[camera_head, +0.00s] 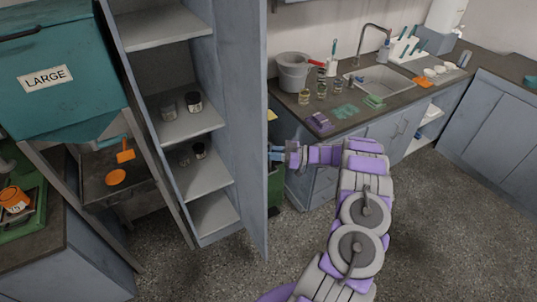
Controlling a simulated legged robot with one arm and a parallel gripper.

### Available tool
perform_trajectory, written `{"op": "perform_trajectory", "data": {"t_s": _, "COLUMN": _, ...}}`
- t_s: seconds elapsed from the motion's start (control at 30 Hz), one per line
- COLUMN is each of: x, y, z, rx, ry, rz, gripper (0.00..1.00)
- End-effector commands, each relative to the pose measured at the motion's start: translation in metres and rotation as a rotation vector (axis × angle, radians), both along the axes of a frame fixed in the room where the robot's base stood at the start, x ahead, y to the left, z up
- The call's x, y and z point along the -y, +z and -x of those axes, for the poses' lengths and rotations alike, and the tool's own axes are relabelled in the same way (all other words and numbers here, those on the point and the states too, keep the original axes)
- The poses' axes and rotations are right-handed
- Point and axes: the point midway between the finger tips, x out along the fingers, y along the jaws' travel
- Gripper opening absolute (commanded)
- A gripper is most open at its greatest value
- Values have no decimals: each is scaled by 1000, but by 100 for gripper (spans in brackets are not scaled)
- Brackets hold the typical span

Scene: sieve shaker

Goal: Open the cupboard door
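The tall grey cupboard (165,128) stands left of centre with its front open, showing several shelves with small jars on them. Its grey door (243,130) is swung out on the right side, standing edge-on toward me. My gripper (274,153) is at the right of the door, close to its outer edge at about mid height. The fingertips are small and partly against the door's edge in the picture. I cannot tell whether they touch it or whether they are open or shut. No handle is visible on this door.
A dark counter with a sink (378,80) runs along the right, holding a grey bucket (294,72) and small jars. A teal bin (58,75) marked LARGE stands on the left. The speckled floor (430,230) is clear at the right.

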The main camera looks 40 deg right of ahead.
Motion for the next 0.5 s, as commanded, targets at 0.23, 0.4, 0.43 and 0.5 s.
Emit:
{"op": "perform_trajectory", "data": {"t_s": 0.23, "x": -4, "y": 2, "z": -1, "rx": 2, "ry": 1, "rz": 5, "gripper": 30}}
{"op": "perform_trajectory", "data": {"t_s": 0.4, "x": -6, "y": 3, "z": 0, "rx": 0, "ry": 1, "rz": 6, "gripper": 30}}
{"op": "perform_trajectory", "data": {"t_s": 0.43, "x": -5, "y": 3, "z": 0, "rx": 0, "ry": 1, "rz": 6, "gripper": 30}}
{"op": "perform_trajectory", "data": {"t_s": 0.5, "x": -2, "y": 3, "z": 3, "rx": 2, "ry": 0, "rz": 5, "gripper": 30}}
